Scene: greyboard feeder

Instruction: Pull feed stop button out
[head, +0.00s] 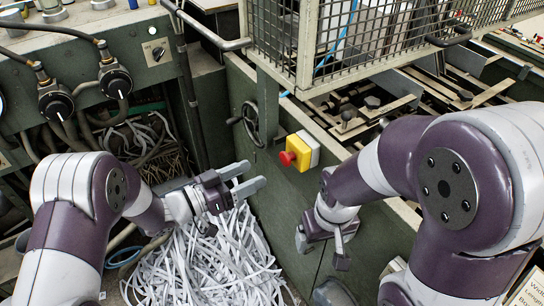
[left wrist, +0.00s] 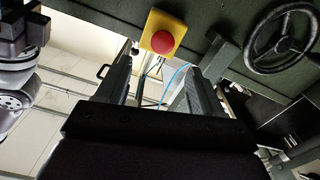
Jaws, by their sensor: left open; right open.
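The feed stop button is a red mushroom knob (head: 287,158) on a yellow box (head: 301,149), fixed to the green machine panel in the middle of the head view. In the left wrist view the red knob (left wrist: 162,42) sits on its yellow plate (left wrist: 163,28) at the top, above and between my fingers. My left gripper (head: 247,178) is open and empty, a little left of and below the knob, apart from it. Its two fingers also show in the left wrist view (left wrist: 155,88). My right gripper (head: 325,255) is to the right of and below the button, near the panel, empty.
A handwheel (head: 250,123) is on the panel left of the button. A wire mesh guard (head: 370,35) with a bar handle stands above. Shredded paper strips (head: 205,265) lie below my left gripper. Gauges and hoses (head: 57,100) are at the left.

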